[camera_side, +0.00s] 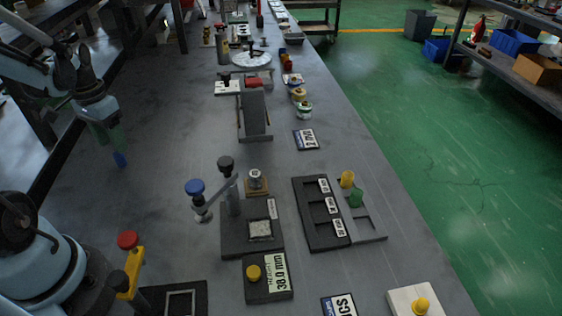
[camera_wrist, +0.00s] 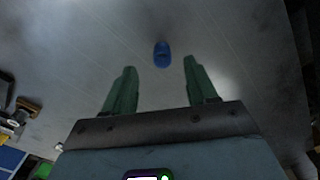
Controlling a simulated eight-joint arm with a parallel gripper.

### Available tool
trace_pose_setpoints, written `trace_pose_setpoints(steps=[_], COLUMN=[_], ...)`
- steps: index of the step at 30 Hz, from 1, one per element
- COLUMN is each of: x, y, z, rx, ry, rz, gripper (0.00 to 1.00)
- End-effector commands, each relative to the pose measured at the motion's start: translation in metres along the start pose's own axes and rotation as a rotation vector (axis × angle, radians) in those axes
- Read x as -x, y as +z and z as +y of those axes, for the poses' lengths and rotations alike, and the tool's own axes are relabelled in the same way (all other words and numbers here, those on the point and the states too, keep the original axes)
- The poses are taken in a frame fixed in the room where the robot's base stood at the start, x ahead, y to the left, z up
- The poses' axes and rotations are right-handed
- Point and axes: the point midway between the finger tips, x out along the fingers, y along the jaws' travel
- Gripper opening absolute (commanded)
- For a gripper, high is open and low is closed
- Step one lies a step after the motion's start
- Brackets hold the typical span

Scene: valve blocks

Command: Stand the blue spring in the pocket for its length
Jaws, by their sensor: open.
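The blue spring (camera_side: 120,159) is on the bench at the left, just beyond my green fingertips. In the wrist view the blue spring (camera_wrist: 162,54) shows ahead of the gap between the fingers. My gripper (camera_side: 110,142) points down and is open and empty; both fingers show apart in the wrist view (camera_wrist: 159,68). A dark block (camera_side: 306,222) with three labelled pockets stands right of centre; its labels are too small to read. Beside it a grey tray (camera_side: 372,228) holds a yellow spring (camera_side: 347,179) and a green spring (camera_side: 356,197).
A press-like fixture with a blue knob (camera_side: 195,187) and black knob stands mid-bench. In front of it, a yellow-buttoned box (camera_side: 268,280) reads 38.0 mm. A red-topped yellow lever (camera_side: 128,240) is at lower left. Bench around the blue spring is clear.

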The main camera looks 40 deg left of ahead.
Motion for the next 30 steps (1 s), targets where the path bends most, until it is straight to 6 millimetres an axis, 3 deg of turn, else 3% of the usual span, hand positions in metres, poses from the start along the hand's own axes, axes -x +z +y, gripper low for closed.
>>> trace_pose_setpoints(steps=[12, 22, 30], x=[-0.044, -0.049, -0.048], y=[-0.002, -0.002, -0.002], z=[-0.003, -0.003, -0.003], rx=[0.0, 0.0, 0.0], ry=[0.0, 0.0, 0.0], rz=[0.001, 0.001, 0.001], gripper=[0.57, 0.57, 0.17])
